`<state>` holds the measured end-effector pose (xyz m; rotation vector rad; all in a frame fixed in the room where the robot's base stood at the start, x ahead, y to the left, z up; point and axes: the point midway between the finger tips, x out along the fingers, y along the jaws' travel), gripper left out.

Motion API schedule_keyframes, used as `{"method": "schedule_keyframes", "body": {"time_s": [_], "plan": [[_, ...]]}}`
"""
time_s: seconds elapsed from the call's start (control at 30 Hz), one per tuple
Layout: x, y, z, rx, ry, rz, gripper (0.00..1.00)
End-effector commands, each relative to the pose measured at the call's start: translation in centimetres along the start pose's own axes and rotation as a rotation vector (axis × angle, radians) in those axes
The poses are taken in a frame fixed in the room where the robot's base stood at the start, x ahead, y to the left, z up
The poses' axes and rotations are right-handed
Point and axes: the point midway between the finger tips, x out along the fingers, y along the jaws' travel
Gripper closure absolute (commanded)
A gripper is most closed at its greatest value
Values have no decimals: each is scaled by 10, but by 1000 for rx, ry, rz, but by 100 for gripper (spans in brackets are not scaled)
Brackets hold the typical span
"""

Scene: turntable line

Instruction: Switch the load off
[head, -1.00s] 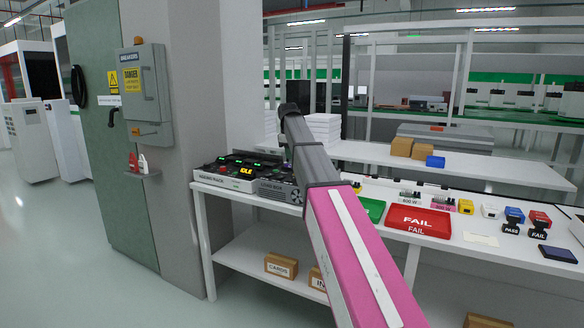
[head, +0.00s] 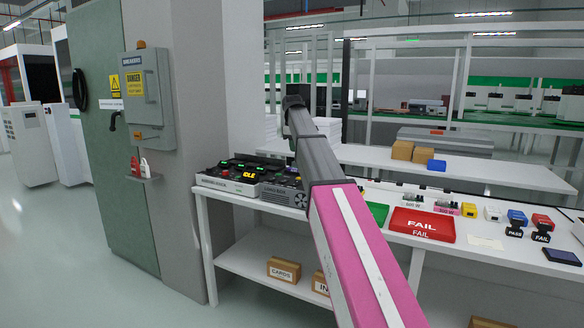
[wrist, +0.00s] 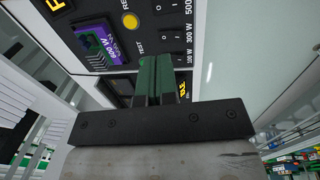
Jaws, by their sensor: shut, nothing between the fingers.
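In the wrist view my gripper (wrist: 157,65) is shut and empty, its green fingers side by side in front of a dark control panel (wrist: 150,22). The panel carries rocker switches (wrist: 174,28) marked 500 W, 300 W and 100 W, a round yellow button (wrist: 130,20) and a purple and green module (wrist: 98,45) marked with a wattage. The fingertips overlap the panel near the 100 W switch and TEST label; contact cannot be told. In the head view my arm hides the gripper; the unit with the IDLE display (head: 250,175) stands on the bench.
A grey breaker box (head: 147,95) hangs on the pillar at left. Right of my arm on the bench lie a green tray (head: 377,213), a red FAIL tray (head: 421,226) and stamps (head: 541,228). Card boxes (head: 284,269) sit on the lower shelf.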

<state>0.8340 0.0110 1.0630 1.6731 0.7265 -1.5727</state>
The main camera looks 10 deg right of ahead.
Motion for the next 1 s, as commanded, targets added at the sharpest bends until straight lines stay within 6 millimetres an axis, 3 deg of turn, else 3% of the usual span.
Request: {"method": "schedule_keyframes", "body": {"time_s": [0.27, 0.43, 1.0], "plan": [[1, 1, 1, -1, 0, 0, 100], [11, 1, 1, -1, -1, -1, 100], [110, 0, 1, -1, -1, -2, 100]]}}
